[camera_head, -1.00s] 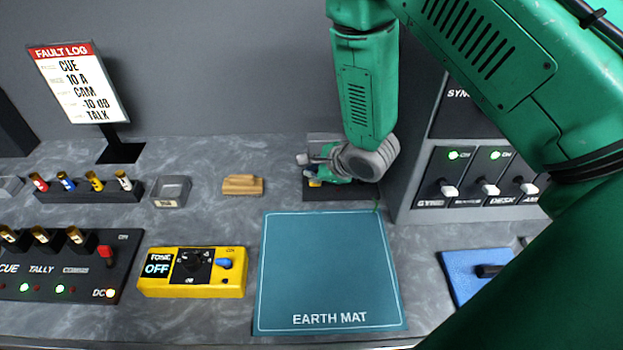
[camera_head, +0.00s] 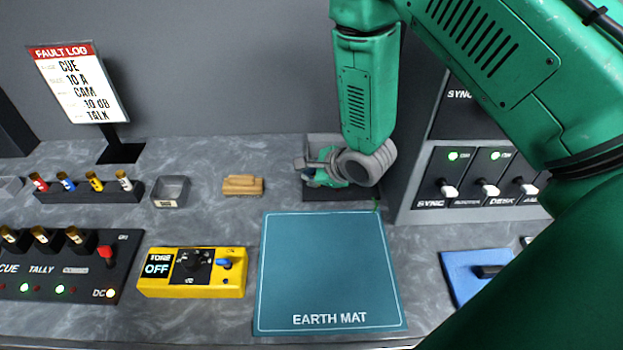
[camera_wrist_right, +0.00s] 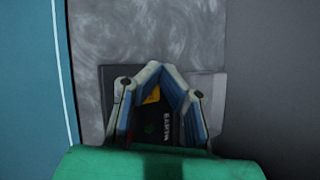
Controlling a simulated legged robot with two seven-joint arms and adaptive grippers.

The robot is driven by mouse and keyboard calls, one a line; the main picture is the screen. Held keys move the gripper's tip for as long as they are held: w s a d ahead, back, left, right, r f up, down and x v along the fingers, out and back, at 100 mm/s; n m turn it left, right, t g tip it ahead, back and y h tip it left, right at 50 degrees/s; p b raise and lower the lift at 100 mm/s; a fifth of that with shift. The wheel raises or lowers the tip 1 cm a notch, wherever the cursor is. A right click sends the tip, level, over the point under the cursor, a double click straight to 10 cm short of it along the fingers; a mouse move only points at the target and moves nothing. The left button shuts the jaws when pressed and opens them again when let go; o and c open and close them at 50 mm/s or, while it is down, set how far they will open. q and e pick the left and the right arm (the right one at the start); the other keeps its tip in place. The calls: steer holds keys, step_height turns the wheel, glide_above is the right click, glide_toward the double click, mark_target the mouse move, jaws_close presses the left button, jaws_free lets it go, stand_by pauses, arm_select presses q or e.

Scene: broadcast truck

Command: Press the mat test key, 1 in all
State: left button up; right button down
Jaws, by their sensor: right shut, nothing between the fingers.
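A dark tester box (camera_head: 342,193) stands behind the teal earth mat (camera_head: 328,270), against the back wall. My right gripper (camera_head: 308,170) is low over this box, its fingers shut and empty. In the right wrist view the shut fingers (camera_wrist_right: 166,72) frame the dark box (camera_wrist_right: 109,78). A small yellow part (camera_wrist_right: 153,96), perhaps the mat test key, shows between the fingers there, with small lettering beside it. The fingers cover much of the box, and I cannot tell whether they touch the yellow part. My left gripper is out of view.
A rack of switches (camera_head: 470,180) stands close to the right of my right gripper. A wooden-backed brush (camera_head: 242,185), a small grey tray (camera_head: 171,191) and a yellow tone box (camera_head: 192,272) lie left. A blue pad (camera_head: 465,275) lies right of the mat.

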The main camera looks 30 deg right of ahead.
steer(key=shift+d+f, duration=0.3)
steer(key=shift+d, duration=0.45)
steer(key=shift+a+f, duration=0.1)
steer(key=shift+a, duration=0.55)
steer(key=shift+d+f, duration=0.3)
steer(key=shift+d, duration=0.2)
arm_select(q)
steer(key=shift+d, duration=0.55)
arm_select(e)
steer(key=shift+a, duration=0.1)
steer(key=shift+r, duration=0.15)
steer(key=shift+r+p, duration=0.3)
steer(key=shift+r, duration=0.15)
steer(key=shift+r+p, duration=0.4)
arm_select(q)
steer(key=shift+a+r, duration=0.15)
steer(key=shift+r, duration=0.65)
arm_select(e)
steer(key=shift+d+f, duration=0.1)
steer(key=shift+d, duration=0.15)
